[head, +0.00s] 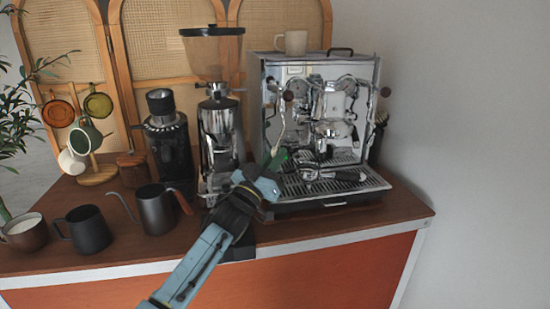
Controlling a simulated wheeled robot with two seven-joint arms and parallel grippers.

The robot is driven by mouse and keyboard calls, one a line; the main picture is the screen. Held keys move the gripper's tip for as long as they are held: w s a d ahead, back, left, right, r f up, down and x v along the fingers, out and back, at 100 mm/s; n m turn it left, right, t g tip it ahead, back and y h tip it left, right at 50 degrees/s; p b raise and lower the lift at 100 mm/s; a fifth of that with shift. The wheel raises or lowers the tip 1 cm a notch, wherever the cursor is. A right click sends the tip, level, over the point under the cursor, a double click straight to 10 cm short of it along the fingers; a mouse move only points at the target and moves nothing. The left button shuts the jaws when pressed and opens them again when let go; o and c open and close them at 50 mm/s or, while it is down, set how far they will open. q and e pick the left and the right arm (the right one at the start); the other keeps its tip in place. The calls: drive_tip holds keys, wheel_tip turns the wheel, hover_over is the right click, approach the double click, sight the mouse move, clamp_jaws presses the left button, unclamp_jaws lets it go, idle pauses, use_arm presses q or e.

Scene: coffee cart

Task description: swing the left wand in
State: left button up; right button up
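The espresso machine (348,80) is a chrome box at the back right of the counter. Its left wand (281,130) is a thin, pale tube that hangs from the left of the machine's front and slants down to the left. My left gripper (275,160) is at the lower end of this wand, in front of the machine's left side. Its green fingertips look close to or at the wand tip. Whether they are shut on it is too small to tell. My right gripper is not in view.
A portafilter (335,175) with a dark handle lies on the drip tray (300,190). A chrome grinder (218,130) stands close left of my gripper. A kettle (157,210), a dark pitcher (88,232) and a mug rack (97,174) are farther left. A cup (294,42) sits on the machine.

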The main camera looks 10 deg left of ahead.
sight(275, 147)
use_arm(q)
drive_tip(key=o, duration=0.4)
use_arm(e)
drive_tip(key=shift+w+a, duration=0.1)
use_arm(q)
wheel_tip(275, 147, up, 9)
drive_tip(key=shift+r+p, duration=0.1)
drive_tip(key=shift+p, duration=0.75)
drive_tip(key=shift+r, duration=0.35)
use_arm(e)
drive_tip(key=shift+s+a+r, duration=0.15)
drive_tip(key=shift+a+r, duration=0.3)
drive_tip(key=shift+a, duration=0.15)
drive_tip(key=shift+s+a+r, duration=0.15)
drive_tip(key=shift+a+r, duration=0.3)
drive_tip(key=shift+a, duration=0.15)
use_arm(q)
drive_tip(key=shift+c, duration=0.2)
